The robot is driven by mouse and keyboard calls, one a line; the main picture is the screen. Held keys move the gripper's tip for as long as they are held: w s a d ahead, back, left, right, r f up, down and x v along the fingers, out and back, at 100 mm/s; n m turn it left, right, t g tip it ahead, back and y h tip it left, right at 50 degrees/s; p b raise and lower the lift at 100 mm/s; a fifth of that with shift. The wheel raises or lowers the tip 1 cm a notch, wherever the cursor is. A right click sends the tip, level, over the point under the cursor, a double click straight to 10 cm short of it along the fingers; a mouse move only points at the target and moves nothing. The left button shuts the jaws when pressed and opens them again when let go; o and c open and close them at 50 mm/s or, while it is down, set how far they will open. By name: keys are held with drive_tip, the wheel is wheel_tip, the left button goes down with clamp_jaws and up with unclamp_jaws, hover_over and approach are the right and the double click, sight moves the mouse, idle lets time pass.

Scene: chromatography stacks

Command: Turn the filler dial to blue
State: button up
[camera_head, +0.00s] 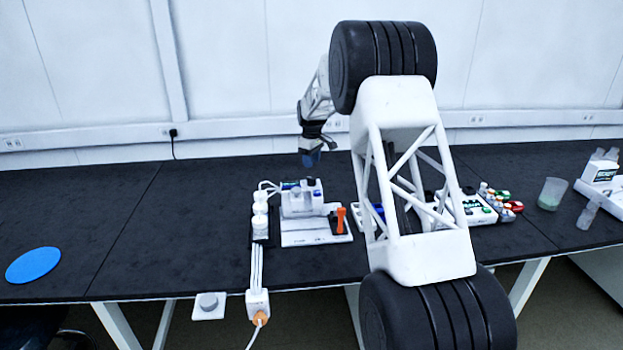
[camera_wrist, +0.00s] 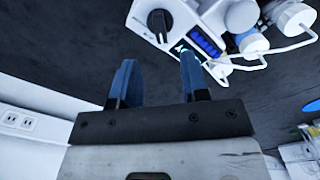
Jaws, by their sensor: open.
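A white device (camera_head: 297,203), which I take to be the filler, stands on the black bench. It also shows upside down at the top of the wrist view (camera_wrist: 190,15). Which colour the dial points to is too small to tell. My gripper (camera_head: 311,158) is above the device in the head view. In the wrist view its blue fingers (camera_wrist: 157,75) are apart and empty, with the dial beyond the gap, not touched.
White bottles with tubes (camera_head: 260,212) stand left of the device, and an orange lever (camera_head: 341,220) at its right. My arm hides part of the bench. Another device (camera_head: 468,208) and a beaker (camera_head: 552,193) stand further right. A blue disc (camera_head: 33,265) lies on the left, with free bench between.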

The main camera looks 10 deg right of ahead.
sight(312, 181)
drive_tip(key=shift+f, duration=3.9)
drive_tip(key=shift+c, duration=0.3)
clamp_jaws()
